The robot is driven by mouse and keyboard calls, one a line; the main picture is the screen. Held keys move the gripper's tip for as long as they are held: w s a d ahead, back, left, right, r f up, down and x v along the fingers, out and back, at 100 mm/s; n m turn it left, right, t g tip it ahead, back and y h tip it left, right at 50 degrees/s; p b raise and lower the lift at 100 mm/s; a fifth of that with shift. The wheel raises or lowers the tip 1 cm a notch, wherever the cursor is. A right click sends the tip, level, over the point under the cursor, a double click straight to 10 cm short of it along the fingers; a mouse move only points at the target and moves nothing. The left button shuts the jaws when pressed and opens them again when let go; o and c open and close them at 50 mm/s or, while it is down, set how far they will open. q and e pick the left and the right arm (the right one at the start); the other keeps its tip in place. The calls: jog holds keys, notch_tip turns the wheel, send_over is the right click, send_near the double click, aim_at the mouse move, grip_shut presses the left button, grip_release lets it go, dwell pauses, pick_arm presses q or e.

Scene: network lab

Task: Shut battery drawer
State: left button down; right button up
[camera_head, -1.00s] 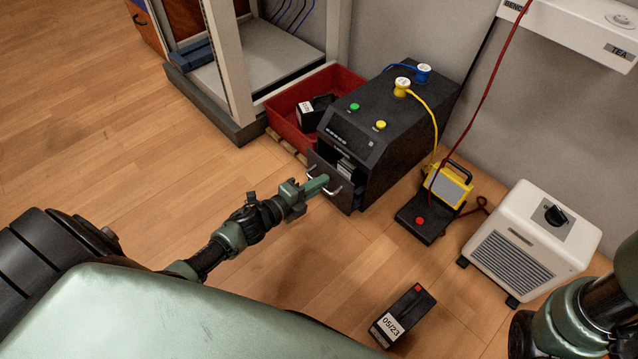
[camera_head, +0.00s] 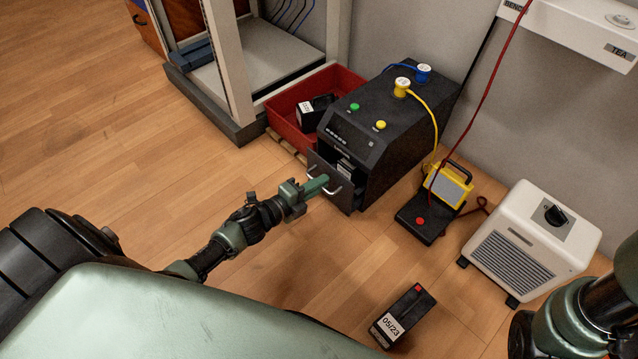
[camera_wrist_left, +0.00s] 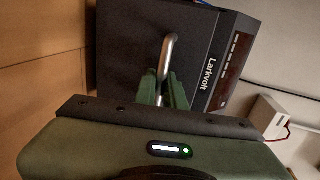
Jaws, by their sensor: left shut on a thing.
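The dark battery drawer (camera_head: 345,198) stands partly open at the front of the black unit (camera_head: 385,135), labelled Larkvolt in the left wrist view (camera_wrist_left: 225,62). Something pale and dark shows inside the drawer's opening. A curved metal handle (camera_head: 339,190) is on the drawer front, and it also shows in the left wrist view (camera_wrist_left: 167,52). My left gripper (camera_head: 318,185) is at this handle. Its green fingers (camera_wrist_left: 164,92) are shut on the handle, which passes between them. My right gripper is out of view; only part of my right arm shows at the lower right.
A red bin (camera_head: 292,112) with a black battery (camera_head: 309,113) stands left of the unit. A battery marked 05/23 (camera_head: 403,318) lies on the floor. A black pedal box (camera_head: 421,220), yellow lamp (camera_head: 447,186) and white heater (camera_head: 530,245) stand to the right. Floor at left is clear.

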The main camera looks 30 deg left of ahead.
aim_at(331, 175)
pick_arm(q)
jog(key=x, duration=0.2)
jog(key=r+x, duration=0.1)
jog(key=x, duration=0.1)
jog(key=shift+w+f, duration=0.1)
jog(key=shift+w, duration=0.15)
jog(key=c, duration=1.8)
grip_release()
jog(key=shift+d, duration=0.1)
jog(key=shift+o, duration=0.2)
